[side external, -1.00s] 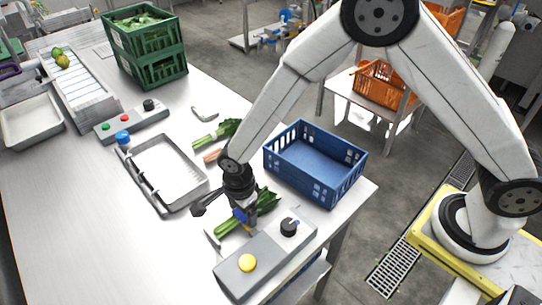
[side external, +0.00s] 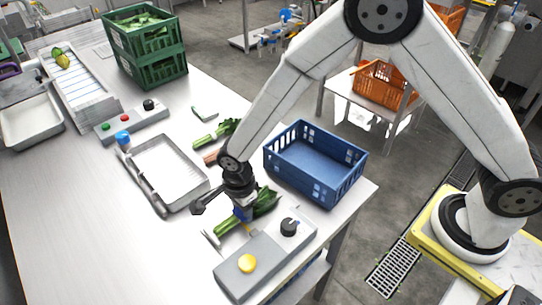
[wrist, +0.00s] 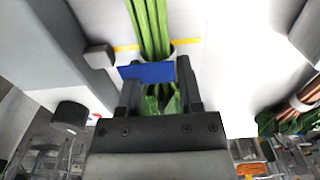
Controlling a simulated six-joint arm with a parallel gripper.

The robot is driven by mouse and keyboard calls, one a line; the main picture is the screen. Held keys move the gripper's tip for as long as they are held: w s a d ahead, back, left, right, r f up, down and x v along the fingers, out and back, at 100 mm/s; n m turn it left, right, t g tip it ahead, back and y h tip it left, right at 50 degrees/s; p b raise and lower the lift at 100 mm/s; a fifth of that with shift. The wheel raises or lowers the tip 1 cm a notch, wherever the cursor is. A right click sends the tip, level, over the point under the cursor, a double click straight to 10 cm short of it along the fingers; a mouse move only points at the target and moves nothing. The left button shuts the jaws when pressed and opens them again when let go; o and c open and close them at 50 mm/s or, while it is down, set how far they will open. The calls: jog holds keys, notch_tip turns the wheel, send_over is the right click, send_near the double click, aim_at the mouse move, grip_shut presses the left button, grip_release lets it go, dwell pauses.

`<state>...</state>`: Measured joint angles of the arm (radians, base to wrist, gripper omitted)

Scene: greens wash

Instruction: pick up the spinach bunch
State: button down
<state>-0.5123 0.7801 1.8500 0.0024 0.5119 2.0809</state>
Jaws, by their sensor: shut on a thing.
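A bunch of greens with long green stems, which I take as the spinach bunch (side external: 264,204), lies near the front of the steel table, beside the grey control box. It also shows in the wrist view, its stems (wrist: 150,25) running up the picture, with a white band and a blue tag (wrist: 146,72) at the fingers. My gripper (side external: 242,218) is down over it and shut on the banded part; in the wrist view its fingers (wrist: 159,90) stand either side of the bunch. I cannot tell whether the bunch is clear of the table.
A blue crate (side external: 314,191) stands empty at the right edge. A grey control box (side external: 240,270) with a yellow button and black knob is close in front. A shallow metal tray (side external: 158,202) lies to the left. Other greens (side external: 216,135) lie behind. A stacked green crate (side external: 160,72) stands farther back.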

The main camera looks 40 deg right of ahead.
jog(key=shift+r, duration=0.7)
jog(key=s+d+r, duration=0.1)
jog(key=s+r, duration=0.2)
jog(key=s+d+r, duration=0.2)
jog(key=s+r, duration=0.2)
jog(key=s+d+r, duration=0.1)
jog(key=s+r, duration=0.2)
jog(key=s, duration=0.1)
jog(key=shift+d+r, duration=0.15)
jog(key=shift+d, duration=0.25)
jog(key=shift+s+d+r, duration=0.2)
jog(key=shift+s, duration=0.3)
jog(key=shift+s+d+r, duration=0.2)
jog(key=shift+s, duration=0.25)
jog(key=shift+w+d, duration=0.1)
jog(key=shift+w, duration=0.05)
